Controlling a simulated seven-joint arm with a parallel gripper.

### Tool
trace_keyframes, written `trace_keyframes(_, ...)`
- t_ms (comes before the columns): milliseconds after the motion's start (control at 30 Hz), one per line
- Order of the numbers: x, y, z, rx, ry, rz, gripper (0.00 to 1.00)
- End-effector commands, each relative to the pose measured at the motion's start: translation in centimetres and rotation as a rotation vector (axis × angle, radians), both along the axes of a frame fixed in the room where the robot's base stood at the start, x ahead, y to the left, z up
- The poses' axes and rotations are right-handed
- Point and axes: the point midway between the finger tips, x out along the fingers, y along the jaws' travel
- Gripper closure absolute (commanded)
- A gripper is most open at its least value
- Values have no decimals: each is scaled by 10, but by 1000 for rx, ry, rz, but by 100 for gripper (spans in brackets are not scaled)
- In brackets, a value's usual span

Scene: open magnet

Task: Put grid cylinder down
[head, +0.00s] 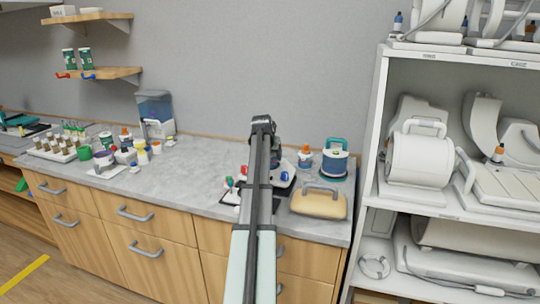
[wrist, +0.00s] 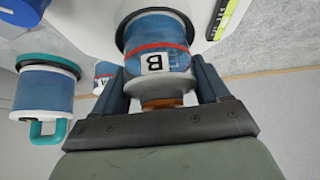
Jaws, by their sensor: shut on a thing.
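The grid cylinder (wrist: 150,34) is a blue cylinder with a red stripe, a label reading B, a white ring and an orange end. In the wrist view it lies between the two fingers of my gripper (wrist: 160,85), which is shut on it. Its far end is in front of a white surface, and I cannot tell whether it touches that surface. In the head view my gripper (head: 263,124) is over the right part of the counter, and my arm hides the cylinder.
A blue-and-white pot with a teal handle (head: 334,160) and an orange-capped bottle (head: 305,158) stand close on the right. A beige case (head: 319,203) lies in front. The counter's middle (head: 190,175) is clear.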

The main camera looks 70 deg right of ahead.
Motion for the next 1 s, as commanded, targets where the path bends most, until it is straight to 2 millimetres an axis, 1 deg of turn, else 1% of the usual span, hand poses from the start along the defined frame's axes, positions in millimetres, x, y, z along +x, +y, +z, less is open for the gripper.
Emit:
trace_keyframes(267,0,0,-6,-1,0,0,68)
trace_keyframes(300,0,0,-7,0,0,0,23)
trace_keyframes(533,0,0,-6,0,0,0,1)
trace_keyframes(833,0,0,-5,0,0,0,0)
trace_keyframes(933,0,-1,2,-1,0,0,0)
trace_keyframes(1000,0,6,9,-1,0,0,0)
